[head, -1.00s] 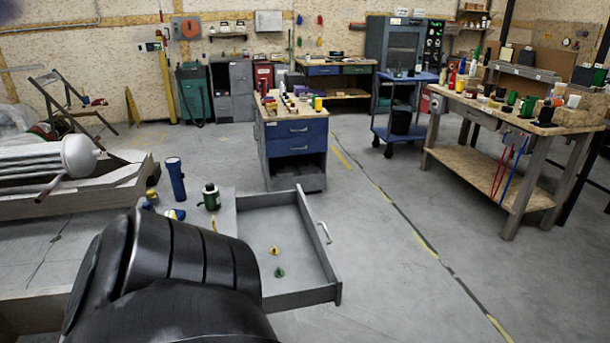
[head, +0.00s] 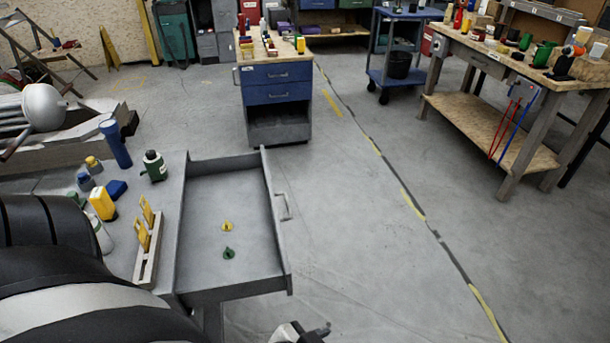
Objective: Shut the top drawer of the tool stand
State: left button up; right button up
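The grey tool stand (head: 167,171) is at the left in the head view. Its top drawer (head: 215,195) stands open, pulled out to the right. The drawer front has a bar handle (head: 285,206) on its outer face. A small yellow piece (head: 227,227) and a small green piece (head: 229,253) lie inside. My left arm fills the lower left corner. The tip of what appears to be my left gripper (head: 308,332) shows at the bottom edge, below and right of the drawer's near front corner, apart from the handle. Its fingers are mostly cut off. My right gripper is not in view.
A workbench (head: 540,160) stands at the right. The floor right of the drawer is clear.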

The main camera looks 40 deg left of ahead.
aim_at(238, 189)
jog(key=i, duration=1.15)
jog(key=u, duration=2.25)
